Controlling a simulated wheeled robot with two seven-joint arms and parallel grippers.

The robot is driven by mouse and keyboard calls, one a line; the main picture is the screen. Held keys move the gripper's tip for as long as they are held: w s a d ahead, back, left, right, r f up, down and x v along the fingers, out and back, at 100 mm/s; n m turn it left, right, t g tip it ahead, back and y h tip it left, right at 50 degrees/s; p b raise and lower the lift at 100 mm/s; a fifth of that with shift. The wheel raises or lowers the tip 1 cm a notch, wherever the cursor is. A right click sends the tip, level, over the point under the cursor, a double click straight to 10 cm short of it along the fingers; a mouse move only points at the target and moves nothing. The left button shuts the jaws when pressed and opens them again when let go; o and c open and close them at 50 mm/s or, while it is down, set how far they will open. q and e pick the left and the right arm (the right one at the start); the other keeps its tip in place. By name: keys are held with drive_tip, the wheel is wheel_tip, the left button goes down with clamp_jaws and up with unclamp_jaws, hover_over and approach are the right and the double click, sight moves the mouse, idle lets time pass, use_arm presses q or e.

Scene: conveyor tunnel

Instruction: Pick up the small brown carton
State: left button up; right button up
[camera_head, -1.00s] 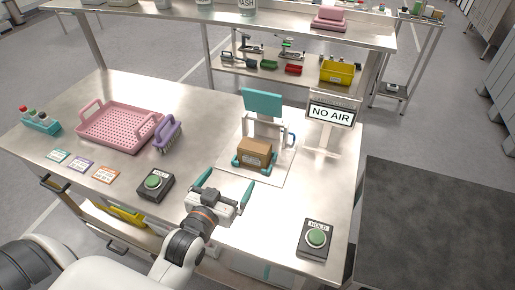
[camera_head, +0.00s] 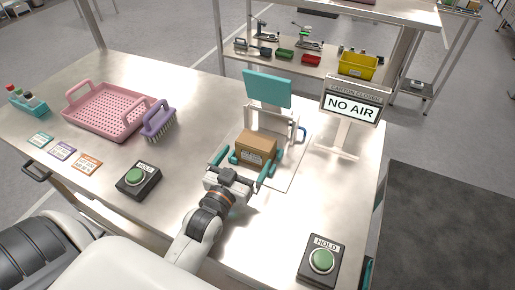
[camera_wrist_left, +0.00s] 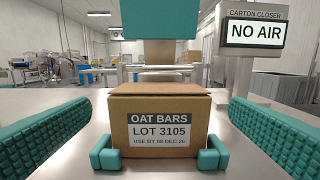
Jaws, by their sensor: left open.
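The small brown carton (camera_head: 256,146) sits upright in the carton closer, between its teal corner blocks and below its raised teal plate (camera_head: 266,88). In the left wrist view the carton (camera_wrist_left: 160,110) faces me, labelled "OAT BARS LOT 3105". Two teal corner blocks stand at its lower front corners. My left gripper (camera_head: 245,164) is open, at the near side of the carton. In the left wrist view its ridged teal fingers lie left and right of the carton, with a gap on each side. My right gripper is out of view.
A "NO AIR" sign (camera_head: 352,106) stands right of the closer. Two HOLD buttons, one at left (camera_head: 137,179) and one at right (camera_head: 321,261), lie on the steel table. A pink basket (camera_head: 110,108) and a purple brush (camera_head: 159,121) stand at left.

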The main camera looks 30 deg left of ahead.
sight(251, 149)
use_arm(q)
drive_tip(key=w, duration=0.4)
drive_tip(key=shift+w+a+r+p, duration=0.1)
drive_tip(key=shift+w+p, duration=0.1)
drive_tip(key=shift+p, duration=0.15)
drive_tip(key=w+p, duration=0.1)
drive_tip(key=w, duration=0.3)
drive_tip(key=shift+a, duration=0.15)
drive_tip(key=shift+w, duration=0.55)
drive_tip(key=shift+s, duration=0.1)
drive_tip(key=c, duration=0.8)
wheel_tip(251, 149, up, 10)
drive_tip(key=shift+f, duration=0.1)
drive_tip(key=shift+c, duration=0.2)
